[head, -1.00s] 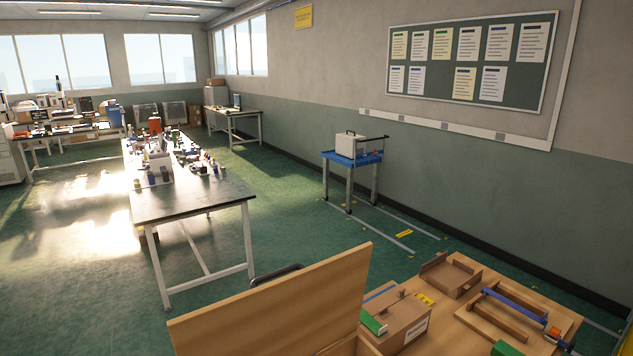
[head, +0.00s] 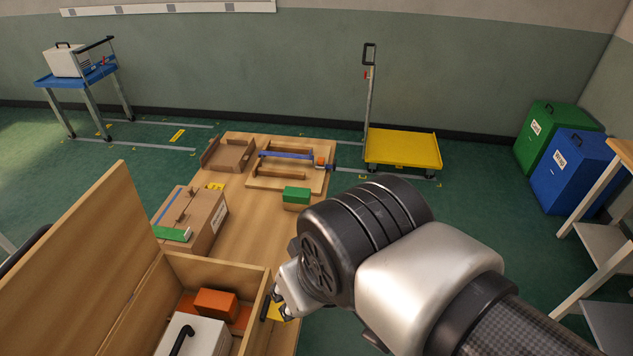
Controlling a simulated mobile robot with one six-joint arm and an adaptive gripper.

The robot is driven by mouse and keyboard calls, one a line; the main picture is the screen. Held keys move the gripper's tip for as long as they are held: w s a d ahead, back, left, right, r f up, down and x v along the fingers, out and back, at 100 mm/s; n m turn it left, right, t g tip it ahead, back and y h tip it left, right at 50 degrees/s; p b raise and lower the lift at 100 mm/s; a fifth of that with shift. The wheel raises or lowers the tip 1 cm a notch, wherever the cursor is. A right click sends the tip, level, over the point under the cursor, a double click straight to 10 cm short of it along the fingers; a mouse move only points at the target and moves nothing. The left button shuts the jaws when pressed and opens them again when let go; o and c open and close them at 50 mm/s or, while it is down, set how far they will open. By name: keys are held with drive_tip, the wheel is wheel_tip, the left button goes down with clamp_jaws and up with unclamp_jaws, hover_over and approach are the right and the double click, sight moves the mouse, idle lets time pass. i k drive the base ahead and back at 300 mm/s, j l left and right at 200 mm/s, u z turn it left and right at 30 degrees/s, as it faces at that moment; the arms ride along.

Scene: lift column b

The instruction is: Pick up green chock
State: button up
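A green block (head: 297,194), which looks like the green chock, sits on the wooden table (head: 240,245), just in front of the clamp board. Its lower part is wood-coloured. A flat green piece (head: 173,234) lies on top of the cardboard box (head: 205,222) further left. My gripper (head: 272,303) points down by the right wall of the open wooden chest, nearer to me than the green block and clear of it. Its fingers are small and partly hidden by my wrist, so its opening is unclear. A yellow patch shows beside them.
The open wooden chest (head: 258,298) has a raised lid (head: 85,265) and holds an orange block (head: 216,303) and a white case (head: 190,338). The board (head: 262,183) with a blue-barred clamp and a brown tray (head: 228,155) stand behind. A yellow cart (head: 402,148) stands beyond.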

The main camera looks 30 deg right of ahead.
sight(295, 199)
drive_tip(key=z, duration=0.65)
drive_tip(key=u, duration=0.55)
drive_tip(key=i+l+u, duration=0.35)
drive_tip(key=l, duration=0.3)
drive_tip(key=i+l+u, duration=0.35)
drive_tip(key=l, duration=0.4)
drive_tip(key=i+l+u, duration=0.2)
drive_tip(key=l, duration=0.2)
drive_tip(key=i+l+u, duration=0.15)
drive_tip(key=l, duration=0.25)
drive_tip(key=k, duration=0.05)
